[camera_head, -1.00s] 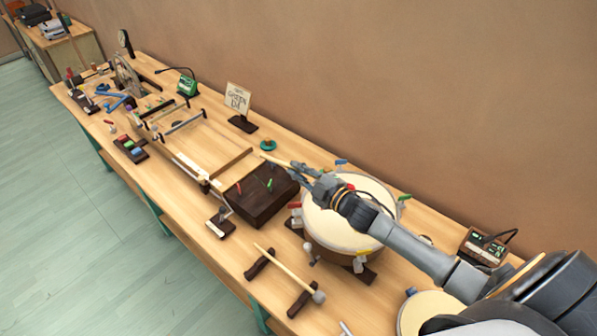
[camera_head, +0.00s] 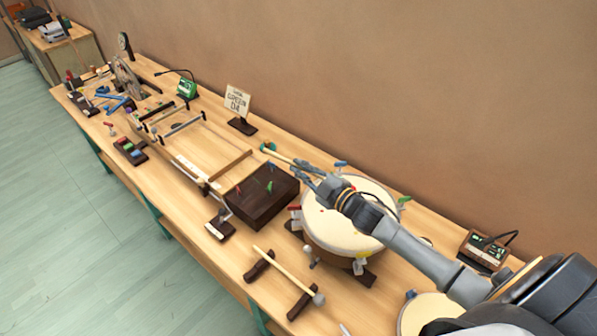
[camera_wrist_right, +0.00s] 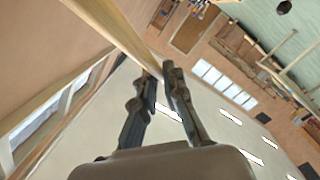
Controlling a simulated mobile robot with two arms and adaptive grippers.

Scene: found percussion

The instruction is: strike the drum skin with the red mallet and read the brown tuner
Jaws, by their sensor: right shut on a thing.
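My right gripper (camera_head: 313,184) is shut on a pale wooden mallet stick (camera_head: 285,160), held above the table by the drum's far-left rim. The stick also crosses the fingertips in the right wrist view (camera_wrist_right: 125,35). I cannot make out its red head; the hand and arm hide part of it. The drum, with cream skin (camera_head: 332,228) and coloured clips at its rim, stands below my right forearm, which covers part of the skin. The brown tuner (camera_head: 485,249), a dark box with green display and black gooseneck, stands at the right. My left gripper is not in view.
A dark brown box (camera_head: 259,207) stands left of the drum. Another mallet (camera_head: 287,270) rests on two dark supports in front. A sign (camera_head: 238,100) and green tuner (camera_head: 187,88) stand farther back. A second round pale skin (camera_head: 425,315) lies near the bottom right.

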